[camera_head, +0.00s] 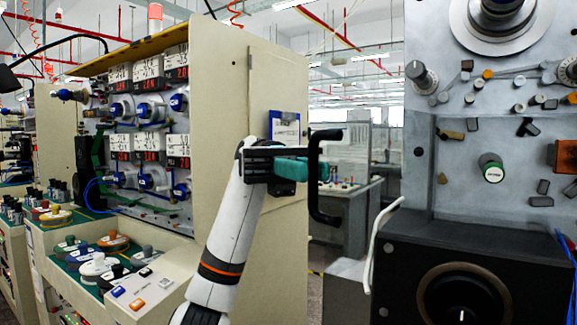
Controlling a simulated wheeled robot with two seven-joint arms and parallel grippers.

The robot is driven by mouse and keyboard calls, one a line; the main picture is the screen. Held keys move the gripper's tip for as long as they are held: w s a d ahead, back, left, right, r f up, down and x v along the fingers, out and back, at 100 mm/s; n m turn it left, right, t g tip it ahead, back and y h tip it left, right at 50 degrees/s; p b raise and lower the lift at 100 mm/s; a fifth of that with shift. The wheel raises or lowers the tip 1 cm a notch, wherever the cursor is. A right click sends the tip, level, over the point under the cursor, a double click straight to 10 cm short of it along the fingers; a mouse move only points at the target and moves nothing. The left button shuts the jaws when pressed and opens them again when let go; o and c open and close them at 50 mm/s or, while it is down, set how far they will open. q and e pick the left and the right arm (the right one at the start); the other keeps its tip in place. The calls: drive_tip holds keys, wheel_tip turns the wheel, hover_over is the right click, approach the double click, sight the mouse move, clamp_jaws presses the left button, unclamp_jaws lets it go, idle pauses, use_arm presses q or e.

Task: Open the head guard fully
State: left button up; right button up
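A black bracket-shaped handle (314,190) stands upright near the middle of the head view, with its two ends bent to the right. A guard panel behind it does not show clearly; it may be see-through. My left gripper (305,160) is at the upper part of this handle, its fingers pointing right. My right gripper is not in view.
A beige cabinet (225,110) stands close behind my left arm. A console with spools (97,265) is at lower left.

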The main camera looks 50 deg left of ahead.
use_arm(q)
drive_tip(key=v, duration=1)
drive_tip(key=shift+a, duration=0.35)
